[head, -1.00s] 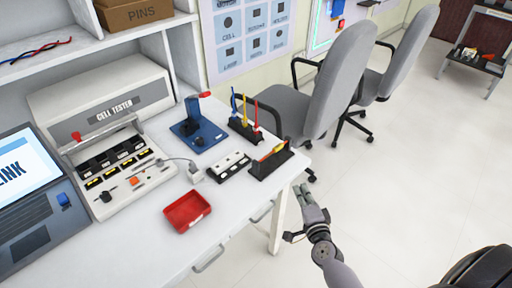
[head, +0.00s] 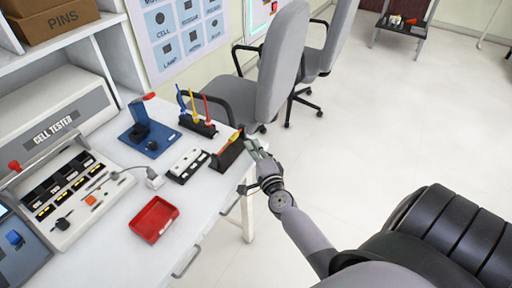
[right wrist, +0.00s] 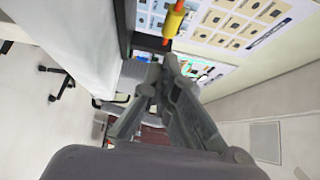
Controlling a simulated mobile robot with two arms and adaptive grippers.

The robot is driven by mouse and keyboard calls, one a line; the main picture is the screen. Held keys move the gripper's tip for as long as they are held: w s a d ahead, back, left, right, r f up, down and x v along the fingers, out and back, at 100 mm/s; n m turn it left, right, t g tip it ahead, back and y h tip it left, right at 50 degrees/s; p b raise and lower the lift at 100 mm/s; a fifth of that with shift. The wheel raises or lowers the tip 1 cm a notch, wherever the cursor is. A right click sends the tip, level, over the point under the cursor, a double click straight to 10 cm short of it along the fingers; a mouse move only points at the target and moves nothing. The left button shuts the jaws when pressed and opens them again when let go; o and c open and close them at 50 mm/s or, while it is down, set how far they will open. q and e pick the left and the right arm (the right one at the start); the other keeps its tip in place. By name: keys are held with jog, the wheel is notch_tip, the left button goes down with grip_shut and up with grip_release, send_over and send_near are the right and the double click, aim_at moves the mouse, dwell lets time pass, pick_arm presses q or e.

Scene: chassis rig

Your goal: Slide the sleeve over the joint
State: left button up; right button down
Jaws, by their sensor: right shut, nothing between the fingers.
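A black holder (head: 226,156) stands at the right edge of the white bench. A thin orange and yellow piece (head: 231,141) lies along its top. In the right wrist view an orange wire (right wrist: 171,45) carries a yellow sleeve-like part (right wrist: 173,22), near a dark frame at the top. The joint itself is too small to tell. My right gripper (head: 251,142) is just right of the holder, beyond the bench edge. It is shut and empty. Its fingertips (right wrist: 158,64) appear just below the wire in the wrist view. My left gripper is out of view.
On the bench (head: 108,265) are a red tray (head: 154,219), a white-topped black block (head: 188,164), a blue stand (head: 146,138), a rack with coloured tools (head: 197,125) and a cell tester (head: 60,150). Grey chairs (head: 281,65) stand behind the bench.

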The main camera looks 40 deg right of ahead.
aim_at(245, 131)
jog(key=x, duration=0.5)
jog(key=shift+w, duration=0.15)
jog(key=a, duration=0.1)
jog(key=s+a, duration=0.1)
jog(key=a, duration=0.1)
jog(key=s+a+p, duration=0.1)
jog(key=shift+a, duration=0.45)
